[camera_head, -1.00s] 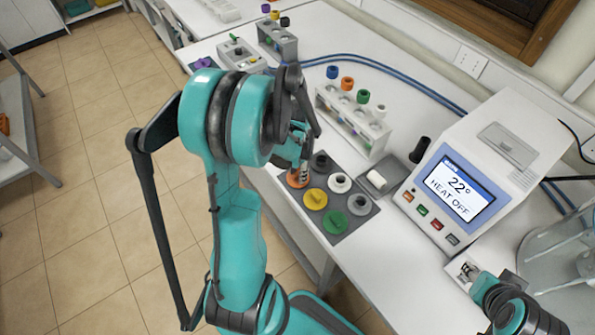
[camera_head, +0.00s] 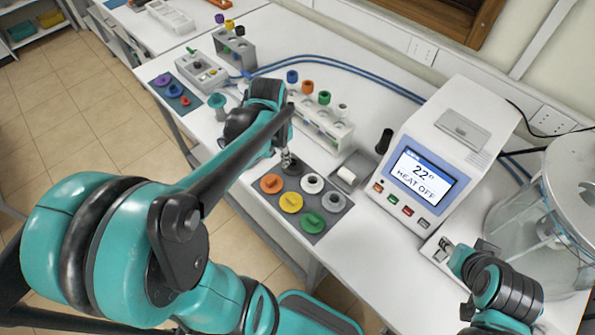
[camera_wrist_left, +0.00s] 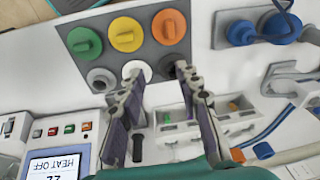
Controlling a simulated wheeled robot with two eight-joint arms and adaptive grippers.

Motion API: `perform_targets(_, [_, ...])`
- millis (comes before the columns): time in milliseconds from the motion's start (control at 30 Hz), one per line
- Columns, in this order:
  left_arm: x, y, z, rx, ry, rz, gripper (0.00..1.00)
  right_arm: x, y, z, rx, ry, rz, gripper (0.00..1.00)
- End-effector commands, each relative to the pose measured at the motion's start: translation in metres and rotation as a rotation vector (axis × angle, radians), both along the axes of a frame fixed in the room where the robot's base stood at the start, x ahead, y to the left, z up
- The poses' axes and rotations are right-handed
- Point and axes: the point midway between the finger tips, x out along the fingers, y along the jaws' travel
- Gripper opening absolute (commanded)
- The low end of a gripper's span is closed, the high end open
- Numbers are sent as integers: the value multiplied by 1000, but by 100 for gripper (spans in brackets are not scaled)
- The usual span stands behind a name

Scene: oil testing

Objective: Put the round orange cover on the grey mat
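The round orange cover (camera_head: 271,183) lies on the grey mat (camera_head: 292,185), at its left corner beside the yellow cover (camera_head: 291,202). In the left wrist view the orange cover (camera_wrist_left: 168,27) sits in the mat's top row, clear of the fingers. My left gripper (camera_head: 287,157) is above the mat's far edge, near the dark cover. In the wrist view its fingers (camera_wrist_left: 157,72) are spread with nothing held, partly hiding the white and dark covers. My right gripper (camera_head: 444,250) is by the machine's lower right side; its fingers are too small to judge.
The mat also holds green (camera_head: 312,222), white (camera_head: 312,183) and grey (camera_head: 333,202) covers. A white tube rack (camera_head: 322,131) stands behind it. The heating machine (camera_head: 437,165) is to the right. A blue mat (camera_head: 178,98) with small covers lies at left.

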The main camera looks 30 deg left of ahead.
Motion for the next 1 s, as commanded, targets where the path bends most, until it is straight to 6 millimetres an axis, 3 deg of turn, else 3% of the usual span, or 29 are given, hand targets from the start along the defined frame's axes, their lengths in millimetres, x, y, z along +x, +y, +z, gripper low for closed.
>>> perform_targets(33, [-8,-20,10,7,-51,12,34,0,0,0,0,0,0,40])
perform_targets(200, [-27,-73,36,-10,-249,92,34,0,0,0,0,0,0,40])
perform_targets(400, [-48,-114,46,-80,-425,162,34,0,0,0,0,0,0,40])
perform_targets(600, [-55,-128,49,-123,-493,193,34,0,0,0,0,0,0,40])
perform_targets(1000, [-55,-128,41,-125,-496,195,34,0,0,-8,0,0,0,40])
